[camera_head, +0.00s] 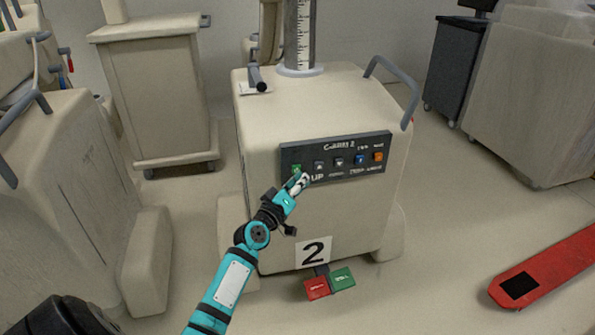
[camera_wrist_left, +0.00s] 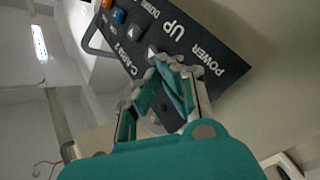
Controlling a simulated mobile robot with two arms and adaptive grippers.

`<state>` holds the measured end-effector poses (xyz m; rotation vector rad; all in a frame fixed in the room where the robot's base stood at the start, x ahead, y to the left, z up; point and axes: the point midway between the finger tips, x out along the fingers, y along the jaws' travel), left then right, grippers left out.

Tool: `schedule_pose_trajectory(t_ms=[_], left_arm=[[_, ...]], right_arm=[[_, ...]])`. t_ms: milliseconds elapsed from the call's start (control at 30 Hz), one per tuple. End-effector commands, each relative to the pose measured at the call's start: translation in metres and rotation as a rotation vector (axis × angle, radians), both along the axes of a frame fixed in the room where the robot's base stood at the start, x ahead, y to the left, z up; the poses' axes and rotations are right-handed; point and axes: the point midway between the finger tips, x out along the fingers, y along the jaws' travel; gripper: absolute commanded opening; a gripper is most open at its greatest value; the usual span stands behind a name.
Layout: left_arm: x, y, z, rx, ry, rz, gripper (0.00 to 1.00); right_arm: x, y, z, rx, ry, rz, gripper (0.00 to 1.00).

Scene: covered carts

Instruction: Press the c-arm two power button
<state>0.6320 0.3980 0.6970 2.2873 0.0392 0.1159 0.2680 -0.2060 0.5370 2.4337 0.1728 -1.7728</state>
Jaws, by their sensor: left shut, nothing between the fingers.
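The C-arm 2 cart is a beige box (camera_head: 270,115) with a "2" label low on its front. Its dark control panel (camera_head: 330,151) carries a row of buttons; the panel also fills the upper part of the left wrist view (camera_wrist_left: 205,55). The green power button (camera_head: 296,169) is at the panel's left end, beside buttons with arrows, a blue one and an orange one. My left gripper (camera_head: 299,182) is shut and empty, its tips at or just below the green button. In the wrist view its fingertips (camera_wrist_left: 172,68) cover the button area by "POWER". Contact cannot be told.
A red pedal (camera_head: 317,287) and a green pedal (camera_head: 342,278) lie at the cart's foot. A grey handle (camera_head: 393,75) curves over its right side. Other covered carts stand at the left (camera_head: 75,190), back left (camera_head: 158,95) and right (camera_head: 530,100).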

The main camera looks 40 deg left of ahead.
Motion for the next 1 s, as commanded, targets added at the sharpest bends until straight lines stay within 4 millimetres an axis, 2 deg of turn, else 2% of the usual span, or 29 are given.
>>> schedule_pose_trajectory(t_ms=[1000], left_arm=[[0.0059, 0.0068, 0.0003, 0.0, 0.0, 0.0, 0.0]], right_arm=[[0.0002, -0.0001, -0.0045, 0.0, 0.0, 0.0, 0.4]])
